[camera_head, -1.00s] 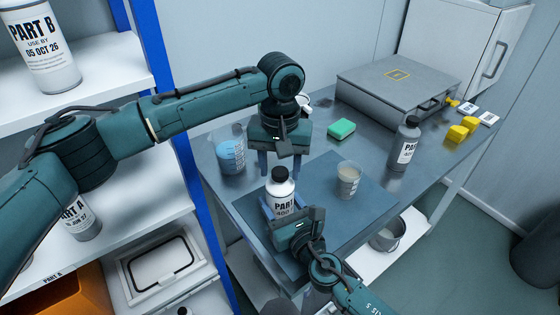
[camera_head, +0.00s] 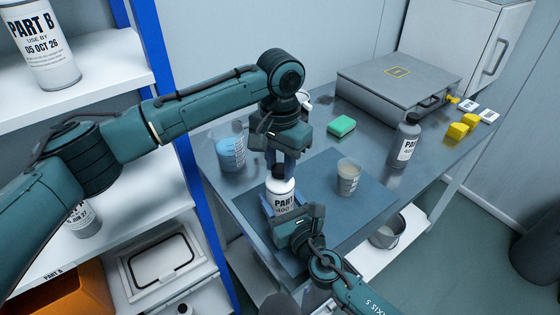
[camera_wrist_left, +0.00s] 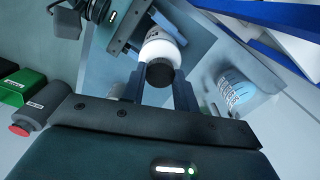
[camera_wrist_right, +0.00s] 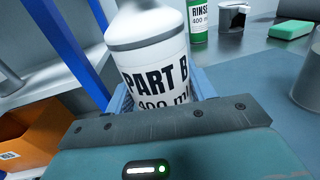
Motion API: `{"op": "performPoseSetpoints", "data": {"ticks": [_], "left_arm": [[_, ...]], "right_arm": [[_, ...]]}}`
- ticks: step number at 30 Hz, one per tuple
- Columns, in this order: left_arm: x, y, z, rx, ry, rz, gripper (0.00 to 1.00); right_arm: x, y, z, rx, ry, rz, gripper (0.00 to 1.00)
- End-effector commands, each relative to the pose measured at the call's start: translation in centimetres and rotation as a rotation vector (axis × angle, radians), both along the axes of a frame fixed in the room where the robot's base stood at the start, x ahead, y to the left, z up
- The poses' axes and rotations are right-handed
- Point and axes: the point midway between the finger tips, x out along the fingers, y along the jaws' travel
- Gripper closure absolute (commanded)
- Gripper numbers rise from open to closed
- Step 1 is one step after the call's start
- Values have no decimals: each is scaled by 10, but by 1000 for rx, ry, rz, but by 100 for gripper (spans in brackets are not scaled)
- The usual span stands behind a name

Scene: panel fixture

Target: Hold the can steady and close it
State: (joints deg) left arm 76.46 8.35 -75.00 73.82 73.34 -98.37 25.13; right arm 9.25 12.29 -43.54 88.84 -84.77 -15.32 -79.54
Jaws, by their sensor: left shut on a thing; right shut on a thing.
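The can is a white bottle (camera_head: 281,197) labelled PART B, standing upright near the front of the blue mat (camera_head: 372,205). It also fills the middle of the right wrist view (camera_wrist_right: 155,60). My right gripper (camera_head: 283,211) is shut around its body from the front, a finger on either side. A black cap (camera_head: 278,171) sits at the top of the can and shows between the fingers in the left wrist view (camera_wrist_left: 160,73). My left gripper (camera_head: 279,165) points down and is shut on the cap. The seam under the cap is hard to see.
A beaker of blue liquid (camera_head: 231,153) stands left of my left gripper. A beaker of pale liquid (camera_head: 349,177) stands on the mat to the right.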

Motion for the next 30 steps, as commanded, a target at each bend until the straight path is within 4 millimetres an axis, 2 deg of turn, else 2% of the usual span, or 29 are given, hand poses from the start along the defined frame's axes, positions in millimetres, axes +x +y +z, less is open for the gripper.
{"op": "performPoseSetpoints", "data": {"ticks": [3,8,12,13,21,30], "left_arm": [[0,0,0,-1,1,-251,98],[0,0,0,-1,0,-517,98],[0,0,0,0,0,-503,98],[0,0,0,0,0,-503,69],[0,0,0,0,0,-501,47],[0,0,2,0,0,-500,45]], "right_arm": [[0,0,0,0,1,0,100],[0,0,0,0,1,0,100],[0,0,0,0,1,0,100],[0,0,0,0,1,0,100],[0,0,0,0,1,0,100],[0,0,0,0,1,0,100]]}}
